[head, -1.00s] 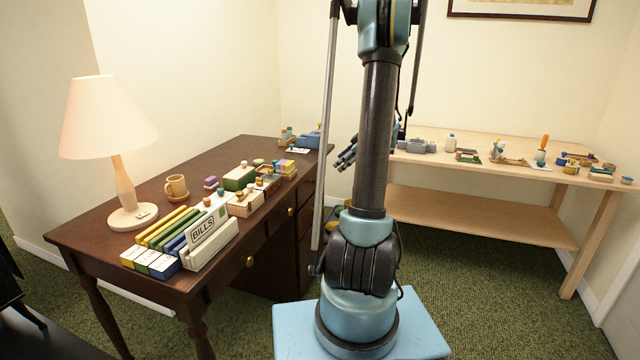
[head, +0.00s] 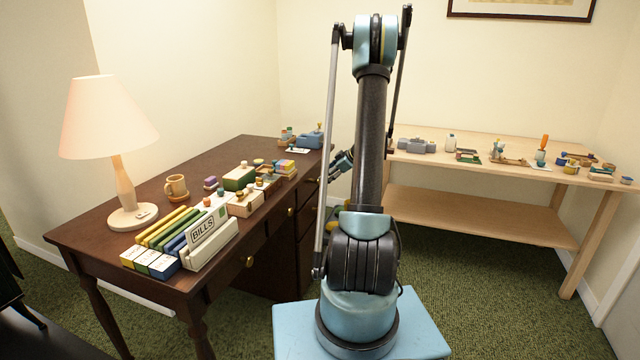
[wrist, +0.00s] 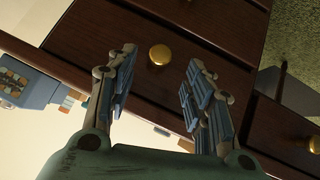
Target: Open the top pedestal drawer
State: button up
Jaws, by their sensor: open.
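The dark wood desk (head: 120,212) stands at left in the head view. Its far pedestal (head: 307,222) is partly hidden behind my arm. In the wrist view, tilted so the desktop lies toward the lower left, the top pedestal drawer (wrist: 110,38) fills the upper middle and looks flush. Its round brass knob (wrist: 159,54) shows just beyond and between my fingertips. My gripper (wrist: 160,76) is open, one finger on each side of the knob's line, with no clear contact. In the head view my gripper (head: 342,163) is small and partly hidden by my arm.
Another brass knob (wrist: 314,145) shows at the wrist view's right. A lamp (head: 118,160), mug (head: 176,187) and bills holder (head: 210,243) stand on the desk. A light wood workbench (head: 480,212) stands at right.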

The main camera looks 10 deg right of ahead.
aim_at(319, 181)
jog(key=shift+x, duration=3.05)
jog(key=shift+c, duration=0.2)
grip_shut()
